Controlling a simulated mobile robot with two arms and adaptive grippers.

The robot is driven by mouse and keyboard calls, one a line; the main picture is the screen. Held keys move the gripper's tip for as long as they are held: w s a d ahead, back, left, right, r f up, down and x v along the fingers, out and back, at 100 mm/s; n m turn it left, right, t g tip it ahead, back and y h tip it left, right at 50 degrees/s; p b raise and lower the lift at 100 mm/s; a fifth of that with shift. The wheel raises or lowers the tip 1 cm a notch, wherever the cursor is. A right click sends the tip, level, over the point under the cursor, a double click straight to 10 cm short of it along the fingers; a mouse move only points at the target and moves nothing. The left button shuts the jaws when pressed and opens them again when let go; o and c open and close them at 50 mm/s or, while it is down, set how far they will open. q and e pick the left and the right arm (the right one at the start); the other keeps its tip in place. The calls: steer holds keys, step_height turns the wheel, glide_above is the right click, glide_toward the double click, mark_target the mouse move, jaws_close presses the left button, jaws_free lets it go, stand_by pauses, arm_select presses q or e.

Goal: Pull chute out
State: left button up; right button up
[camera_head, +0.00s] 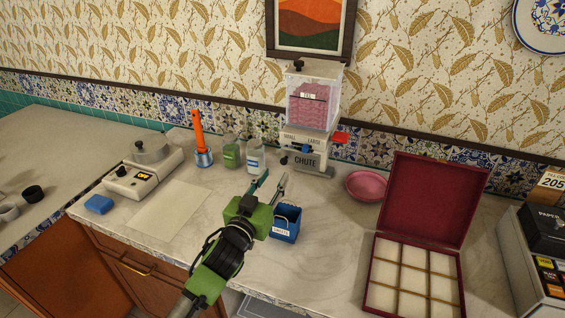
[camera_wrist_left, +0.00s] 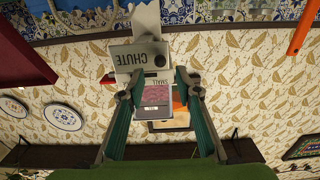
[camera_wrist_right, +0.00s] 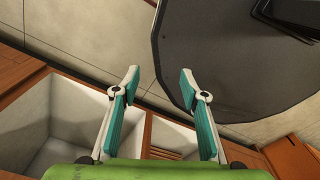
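The dispenser (camera_head: 310,110) stands against the back wall, with a clear bin of pink pieces on top. Its chute (camera_head: 304,161), a grey front with a CHUTE label and a dark knob, is low on the dispenser. In the left wrist view the chute (camera_wrist_left: 137,56) appears upside down with its round knob (camera_wrist_left: 160,60). My left gripper (camera_head: 272,182) is open and empty, in front of and below the chute, apart from it. In its wrist view the fingers (camera_wrist_left: 160,86) spread with the dispenser beyond them. My right gripper (camera_wrist_right: 159,78) is open and empty, away from the counter top.
A blue container (camera_head: 286,224) stands just right of my left gripper. A pink bowl (camera_head: 366,185) and an open red box (camera_head: 432,200) are to the right.

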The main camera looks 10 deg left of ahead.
mark_target(283, 163)
arm_select(q)
steer(key=x, duration=0.4)
steer(key=shift+w+r, duration=0.15)
steer(key=shift+p+x, duration=0.3)
steer(key=shift+x, duration=0.6)
steer(key=shift+w+d, duration=0.1)
steer(key=shift+w, duration=0.3)
steer(key=c, duration=0.8)
jaws_close()
arm_select(e)
steer(key=shift+w+d+r, duration=0.1)
steer(key=shift+w+r, duration=0.2)
steer(key=shift+w, duration=0.35)
steer(key=shift+w+d+r, duration=0.1)
steer(key=shift+w+r, duration=0.2)
steer(key=shift+w, duration=0.3)
